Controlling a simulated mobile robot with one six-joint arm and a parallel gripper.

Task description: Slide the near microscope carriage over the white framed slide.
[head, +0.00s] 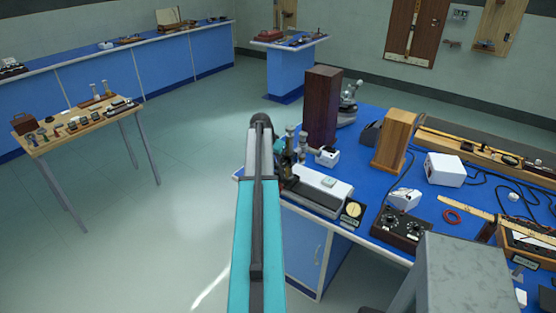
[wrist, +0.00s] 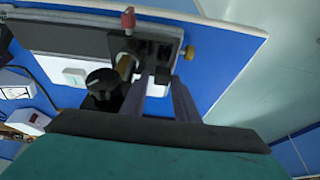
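The near microscope carriage (wrist: 150,50) is a dark block with a red knob and a brass knob, at one end of a dark rail in the wrist view. In the head view its microscope (head: 289,142) is partly hidden by my arm. The white framed slide (wrist: 75,76) lies on the pale bed beside the rail, left of the carriage and apart from it. It also shows in the head view (head: 328,182). My gripper (wrist: 163,78) has its fingers apart, with the tips at the carriage's dark block. Whether they touch it is unclear.
A dark wooden box (head: 322,108) and a lighter wooden box (head: 393,142) stand behind on the blue bench. The floor left of my arm is clear, up to a small wooden table (head: 85,120).

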